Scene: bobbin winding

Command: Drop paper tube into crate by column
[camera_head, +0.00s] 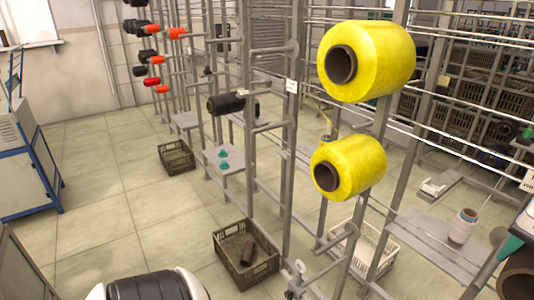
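A brown slatted crate (226,265) stands on the floor at lower middle, beside the foot of a grey rack column (249,150). At least one dark brown tube (247,250) lies in it. Another dark brown tube (519,276) shows at the lower right edge, cut off by the frame. It is just below a white and black part of what looks like my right arm, with a green piece beside it. The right gripper's fingers cannot be made out there, so its hold on the tube is unclear. My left gripper is not in view.
Two yellow yarn packages (385,60) (362,165) sit on the rack over brown tubes. A white crate (385,262) stands right of the brown crate, and another brown crate (177,158) farther back. A white cone (462,227) stands on a grey shelf. Tiled floor (110,215) at left is clear.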

